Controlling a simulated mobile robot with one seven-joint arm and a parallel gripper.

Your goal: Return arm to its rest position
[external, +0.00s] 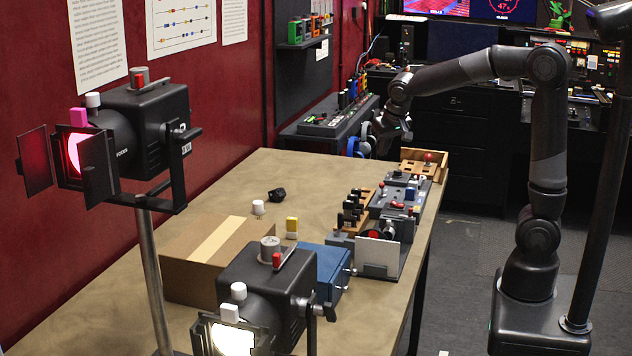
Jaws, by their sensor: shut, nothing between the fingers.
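My arm (547,130) rises from its base at the right and bends left across the far end of the table. My gripper (377,148) is shut and empty, pointing down near the table's far edge. It is small and dark in this view, and its fingertips are hard to make out against the background. The console of buttons and switches (404,192) sits on the table's right side, in front of the gripper and apart from it. A wooden tray with a red button (429,158) stands at the far right corner, to the right of the gripper.
The table (225,190) is clear at its middle left. A cardboard box (190,275), a blue box (325,270) and two stage lamps (150,125) (262,285) fill the near side. A dark pole (600,190) stands right beside my arm. Blue headphones (354,146) hang behind the gripper.

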